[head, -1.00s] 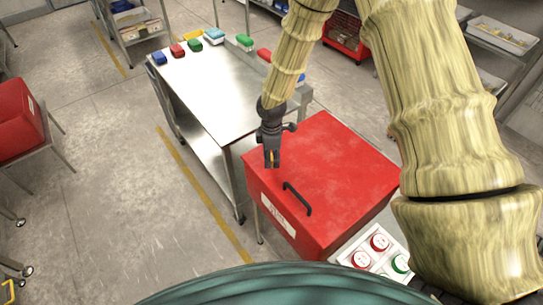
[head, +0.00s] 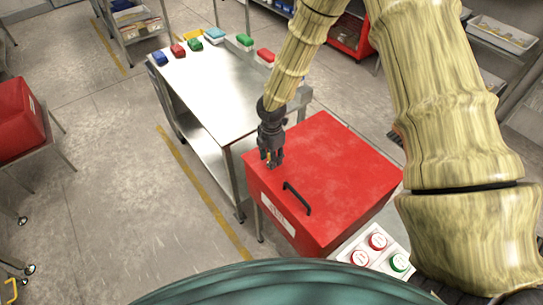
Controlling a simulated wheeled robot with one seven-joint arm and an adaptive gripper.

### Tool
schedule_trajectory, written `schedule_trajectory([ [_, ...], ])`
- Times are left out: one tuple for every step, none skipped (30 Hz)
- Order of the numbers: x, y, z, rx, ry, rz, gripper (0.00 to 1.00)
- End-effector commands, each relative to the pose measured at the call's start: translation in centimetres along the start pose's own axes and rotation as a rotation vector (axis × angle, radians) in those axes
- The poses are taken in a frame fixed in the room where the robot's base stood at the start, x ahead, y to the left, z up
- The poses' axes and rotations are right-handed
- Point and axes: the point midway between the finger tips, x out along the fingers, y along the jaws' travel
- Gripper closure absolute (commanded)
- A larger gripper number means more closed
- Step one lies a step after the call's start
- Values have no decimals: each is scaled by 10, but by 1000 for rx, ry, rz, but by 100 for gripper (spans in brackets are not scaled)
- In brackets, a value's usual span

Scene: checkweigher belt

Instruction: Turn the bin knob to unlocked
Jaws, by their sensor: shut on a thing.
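The red bin (head: 345,175) stands at the end of the steel table, with a black handle (head: 298,198) on its lid and a pale label on its front. My gripper (head: 271,160) points down at the lid's left corner, behind the handle. Its fingers are shut on the bin knob, which they almost wholly hide; only a small orange spot shows between them. I cannot read the knob's angle or any lock mark.
A white panel (head: 345,258) with red and green round buttons sits right of the bin's front. The steel table (head: 215,95) carries several small coloured boxes at its far end. Another red bin (head: 18,122) stands at far left. Open floor lies left of the table.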

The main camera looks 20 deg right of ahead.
Motion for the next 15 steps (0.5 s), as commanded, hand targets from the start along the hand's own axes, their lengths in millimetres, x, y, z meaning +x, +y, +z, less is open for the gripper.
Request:
schedule_trajectory([
  [0,0,1,-5,-1,0,87],
  [0,0,1,-6,-1,0,87],
  [0,0,1,-8,-1,0,87],
  [0,0,1,-9,-1,0,87],
  [0,0,1,-9,-1,0,87],
  [0,0,1,-9,-1,0,87],
  [0,0,1,-9,-1,0,87],
  [0,0,1,-9,-1,0,87],
  [0,0,1,-9,-2,0,87],
  [0,0,1,-8,-2,0,87],
  [0,0,1,-8,-2,0,87],
  [0,0,1,-8,-2,1,87],
  [0,0,1,-8,-2,0,61],
  [0,0,1,-8,-2,1,56],
  [0,0,1,-8,-2,1,48],
])
